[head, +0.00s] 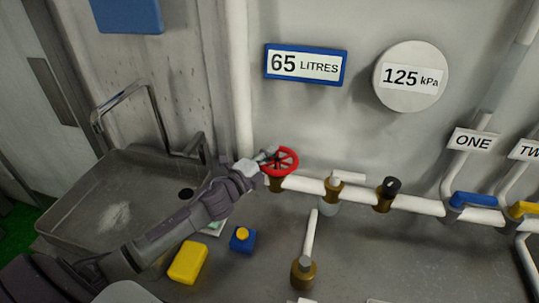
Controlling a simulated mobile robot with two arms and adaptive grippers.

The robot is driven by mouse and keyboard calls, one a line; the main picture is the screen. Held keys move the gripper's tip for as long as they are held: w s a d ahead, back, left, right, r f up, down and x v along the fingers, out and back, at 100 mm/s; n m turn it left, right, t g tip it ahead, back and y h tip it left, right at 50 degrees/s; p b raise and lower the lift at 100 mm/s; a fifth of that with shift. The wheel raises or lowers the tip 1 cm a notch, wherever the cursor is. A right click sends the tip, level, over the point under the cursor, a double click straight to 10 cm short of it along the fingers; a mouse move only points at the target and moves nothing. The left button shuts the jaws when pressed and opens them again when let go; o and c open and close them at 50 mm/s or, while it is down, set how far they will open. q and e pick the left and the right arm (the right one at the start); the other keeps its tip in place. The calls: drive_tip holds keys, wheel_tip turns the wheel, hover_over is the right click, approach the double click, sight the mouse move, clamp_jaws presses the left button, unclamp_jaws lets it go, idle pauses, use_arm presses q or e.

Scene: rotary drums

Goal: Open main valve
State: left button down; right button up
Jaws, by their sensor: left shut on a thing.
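The main valve appears to be the red handwheel (284,161) on a brass body at the left end of the white horizontal pipe (360,194). My left gripper (264,156) is at the left side of the wheel and is shut on its rim. The fingers are small in the picture and partly overlap the wheel, so the exact grip is hard to see. My right gripper is not in view.
A metal sink (75,205) with a tall faucet is at left. A yellow block (188,262) and a blue box with a yellow top (242,240) lie on the counter below my left arm. Brass fittings and blue and yellow levers line the pipe at right.

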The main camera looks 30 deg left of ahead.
use_arm(q)
drive_tip(key=shift+y, duration=0.4)
drive_tip(key=shift+s+f+n+y, duration=0.1)
drive_tip(key=shift+s+n+y, duration=0.2)
drive_tip(key=shift+n+y, duration=0.8)
drive_tip(key=n+y, duration=0.1)
drive_tip(key=y, duration=0.1)
drive_tip(key=n+y+b, duration=0.1)
drive_tip(key=y, duration=0.1)
drive_tip(key=shift+s+f, duration=0.1)
drive_tip(key=shift+s, duration=0.2)
drive_tip(key=n+g+y+b, duration=0.1)
drive_tip(key=y, duration=0.1)
drive_tip(key=n+g+y+b, duration=0.1)
drive_tip(key=n+y, duration=0.1)
drive_tip(key=shift+s+d+b, duration=0.1)
drive_tip(key=shift+s+b, duration=0.25)
drive_tip(key=shift+b, duration=0.05)
drive_tip(key=shift+s+n+g+y+b, duration=0.25)
drive_tip(key=shift+n+g+y+b, duration=0.6)
drive_tip(key=shift+y, duration=0.35)
drive_tip(key=c, duration=1.1)
unclamp_jaws()
